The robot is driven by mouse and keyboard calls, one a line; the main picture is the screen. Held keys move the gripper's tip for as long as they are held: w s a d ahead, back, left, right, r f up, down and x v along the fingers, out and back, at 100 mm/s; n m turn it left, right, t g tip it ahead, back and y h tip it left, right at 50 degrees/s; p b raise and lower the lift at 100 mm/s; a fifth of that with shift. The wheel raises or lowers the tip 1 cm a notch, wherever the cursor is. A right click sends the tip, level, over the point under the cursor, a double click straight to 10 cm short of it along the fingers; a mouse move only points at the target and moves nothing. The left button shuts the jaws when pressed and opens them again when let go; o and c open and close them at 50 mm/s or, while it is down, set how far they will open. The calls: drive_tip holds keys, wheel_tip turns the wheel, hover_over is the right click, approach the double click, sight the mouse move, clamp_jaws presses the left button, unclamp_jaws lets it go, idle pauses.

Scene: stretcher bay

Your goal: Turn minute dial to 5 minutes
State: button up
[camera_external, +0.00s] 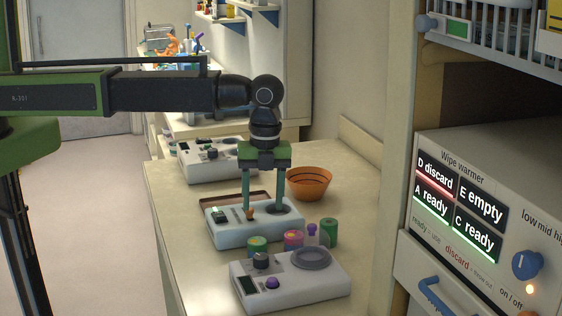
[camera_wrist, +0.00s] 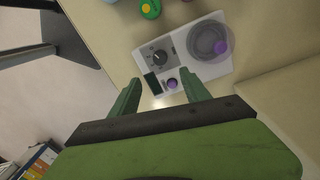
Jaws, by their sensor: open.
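In the external view my gripper (camera_external: 264,210) hangs down with its two fingers apart, over the middle grey device (camera_external: 228,235). A small orange knob (camera_external: 250,214) shows by the left fingertip; I cannot tell if they touch. The near device (camera_external: 325,288) has a dark dial (camera_external: 261,260), a purple button (camera_external: 272,283), a small screen and a round pad. In the wrist view my open gripper (camera_wrist: 161,93) has nothing between its fingers. Beyond them is a pale device with a dark dial (camera_wrist: 160,57) and a purple button (camera_wrist: 172,83). Dial markings are too small to read.
Several coloured jars (camera_external: 293,240) stand between the middle and near devices. An orange bowl (camera_external: 309,182) is behind, right of my gripper. Another device (camera_external: 215,165) stands farther back. The wipe warmer (camera_external: 483,215) stands at right. The counter (camera_external: 345,170) is bare right of the bowl.

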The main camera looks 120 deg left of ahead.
sight(261, 256)
drive_tip(key=f+b, duration=0.6)
drive_tip(key=f, duration=0.1)
drive_tip(key=f+b, duration=0.6)
drive_tip(key=f, duration=0.1)
drive_tip(key=shift+s+d, duration=0.2)
drive_tip(key=shift+c, duration=0.4)
clamp_jaws()
